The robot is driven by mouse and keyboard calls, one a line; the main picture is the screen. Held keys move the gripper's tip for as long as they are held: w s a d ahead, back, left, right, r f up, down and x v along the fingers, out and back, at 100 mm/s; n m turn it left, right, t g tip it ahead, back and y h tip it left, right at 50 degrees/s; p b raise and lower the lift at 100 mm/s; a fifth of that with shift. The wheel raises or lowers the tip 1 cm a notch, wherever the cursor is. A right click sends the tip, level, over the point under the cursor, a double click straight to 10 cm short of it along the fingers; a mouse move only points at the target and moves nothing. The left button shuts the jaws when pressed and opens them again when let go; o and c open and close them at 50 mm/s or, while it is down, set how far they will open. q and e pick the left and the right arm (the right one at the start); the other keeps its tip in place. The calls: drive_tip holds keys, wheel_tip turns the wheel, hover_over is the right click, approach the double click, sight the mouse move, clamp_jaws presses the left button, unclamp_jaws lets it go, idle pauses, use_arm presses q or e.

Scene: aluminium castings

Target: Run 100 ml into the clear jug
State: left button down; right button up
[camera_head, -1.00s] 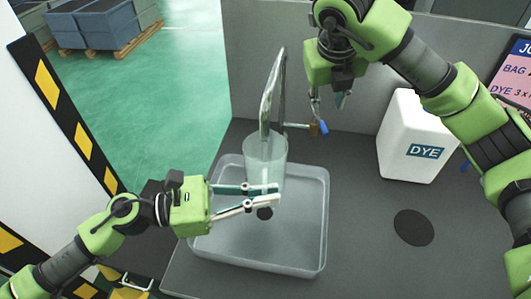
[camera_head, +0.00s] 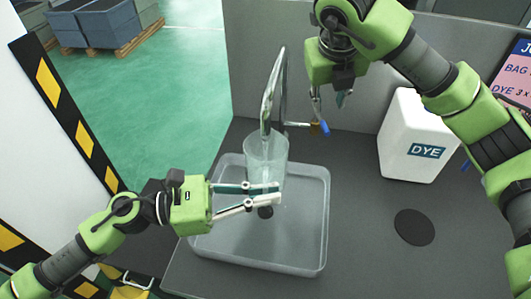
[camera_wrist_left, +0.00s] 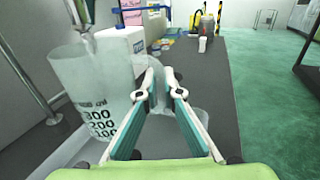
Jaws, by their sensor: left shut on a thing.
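The clear jug (camera_head: 266,150) stands in the clear tray under the tap's curved spout (camera_head: 271,85). In the left wrist view the jug (camera_wrist_left: 85,75) is at the left, with marks 300, 200 and 100. My right gripper (camera_head: 329,101) points down with fingers apart, above the tap's blue lever (camera_head: 325,127); I see no contact. The water level is unclear.
The clear tray (camera_head: 318,235) sits on the dark bench with a dark round spot in it. A white DYE container (camera_head: 401,135) stands at the right. A black disc (camera_head: 414,227) lies on clear bench in front. A sign (camera_head: 517,75) stands at the right edge.

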idle(0.3)
use_arm(q)
drive_tip(key=s+a, duration=0.6)
